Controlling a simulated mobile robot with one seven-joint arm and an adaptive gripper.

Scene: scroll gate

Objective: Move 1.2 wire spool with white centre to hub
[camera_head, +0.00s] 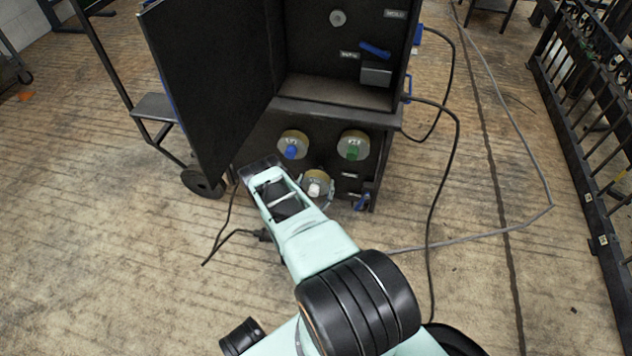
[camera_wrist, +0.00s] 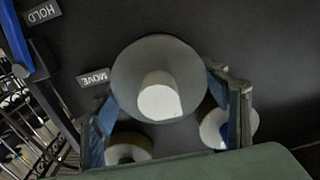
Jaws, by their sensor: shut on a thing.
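The wire spool with the white centre (camera_head: 316,178) is at the low front of the black cabinet, below two other spools. In the wrist view it is a round grey disc (camera_wrist: 135,67) with a white centre sticking out toward the camera. My gripper (camera_head: 316,188) is around this spool, with one finger on each side. In the wrist view my gripper (camera_wrist: 165,110) is shut on the spool's rim. A grey round fitting (camera_head: 337,18) is on the cabinet's upper back wall; I cannot tell if it is the hub. The number on the held spool is not readable.
A blue-centred spool (camera_head: 291,146) and a green-centred spool (camera_head: 352,146) are on the cabinet front just above. The open black door (camera_head: 205,80) stands to the left. Cables (camera_head: 457,150) run down the right side. A black railing (camera_head: 590,130) is at far right.

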